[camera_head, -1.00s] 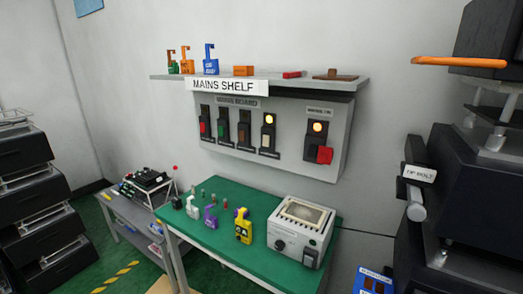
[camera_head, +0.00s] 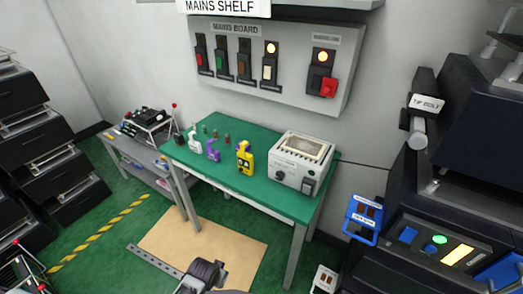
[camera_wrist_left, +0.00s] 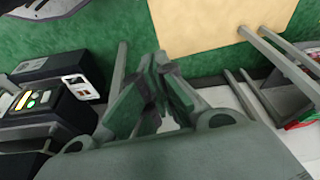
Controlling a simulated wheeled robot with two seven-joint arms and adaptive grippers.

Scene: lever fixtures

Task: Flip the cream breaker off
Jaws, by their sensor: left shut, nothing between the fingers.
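The cream breaker (camera_head: 267,72) is on the grey wall board (camera_head: 300,98), right of the brown breaker (camera_head: 244,66). An amber lamp glows at its top, and its cream handle sits below the lamp. In the left wrist view my left gripper (camera_wrist_left: 158,65) is shut and empty, with green floor and a beige mat beyond its fingers. It is away from the board, which does not show in that view. My right gripper is not in view.
Red (camera_head: 200,58) and green (camera_head: 221,62) breakers are left of the cream one; a larger red-handled breaker (camera_head: 327,86) with a lit lamp is right. Below, a green table (camera_head: 225,172) holds padlocks and a white box (camera_head: 299,165). Dark machinery (camera_head: 470,150) stands at right.

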